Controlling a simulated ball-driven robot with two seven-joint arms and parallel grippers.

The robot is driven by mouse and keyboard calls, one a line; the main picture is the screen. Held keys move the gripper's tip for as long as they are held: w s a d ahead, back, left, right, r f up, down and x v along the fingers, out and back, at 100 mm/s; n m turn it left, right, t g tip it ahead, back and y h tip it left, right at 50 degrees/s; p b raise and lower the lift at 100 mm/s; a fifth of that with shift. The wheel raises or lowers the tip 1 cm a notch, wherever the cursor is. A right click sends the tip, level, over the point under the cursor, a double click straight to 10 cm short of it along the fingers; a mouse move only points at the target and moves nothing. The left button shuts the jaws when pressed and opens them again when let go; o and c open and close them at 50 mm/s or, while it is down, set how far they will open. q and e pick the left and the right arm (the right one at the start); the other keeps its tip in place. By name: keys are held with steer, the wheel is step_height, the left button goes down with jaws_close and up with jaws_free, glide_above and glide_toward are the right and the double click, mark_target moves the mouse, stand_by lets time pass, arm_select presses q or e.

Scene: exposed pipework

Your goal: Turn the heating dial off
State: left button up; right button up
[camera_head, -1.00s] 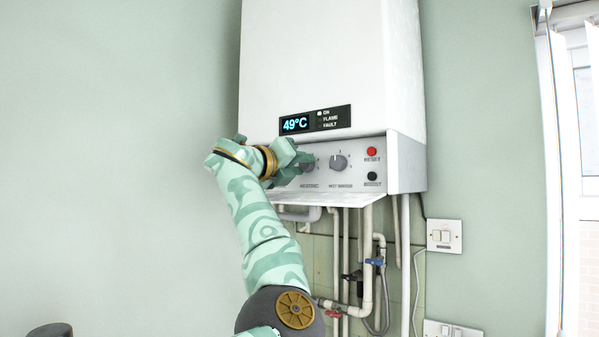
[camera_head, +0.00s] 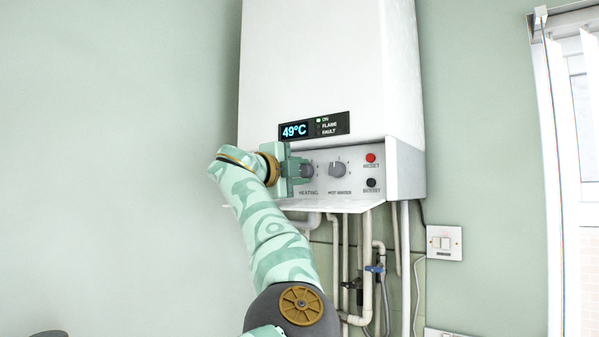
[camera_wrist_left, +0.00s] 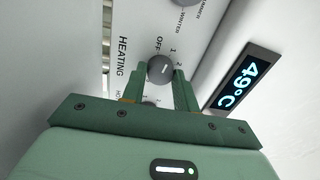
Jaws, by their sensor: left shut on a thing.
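The heating dial (camera_wrist_left: 160,68) is a round grey knob with a pale mark, on the boiler's control panel (camera_head: 354,189). In the left wrist view it sits between the two green fingers of my left gripper (camera_wrist_left: 158,78), which is shut on it. The "OFF", "1" and "2" marks show around the dial; I cannot tell exactly which one its mark points at. In the head view my left gripper (camera_head: 304,171) reaches the heating dial from the left and hides much of it. My right gripper is not in view.
The hot water dial (camera_head: 337,170) is just right of the heating dial. A red reset button (camera_head: 370,158) and a dark button (camera_head: 371,183) are further right. The display (camera_head: 294,131) above reads 49°C. A panel flap (camera_head: 335,205) juts out below, over pipes.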

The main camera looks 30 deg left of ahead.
arm_select(q)
steer(key=n, duration=0.3)
steer(key=shift+n+y+p, duration=0.3)
steer(key=shift+n, duration=0.6)
steer(key=shift+f, duration=0.1)
steer(key=o, duration=1)
steer(key=shift+c, duration=0.2)
steer(key=shift+a, duration=0.1)
steer(key=shift+s, duration=0.1)
steer(key=s+b, duration=0.7)
steer(key=s, duration=0.9)
steer(key=shift+a+f, duration=0.3)
steer(key=shift+a, duration=0.05)
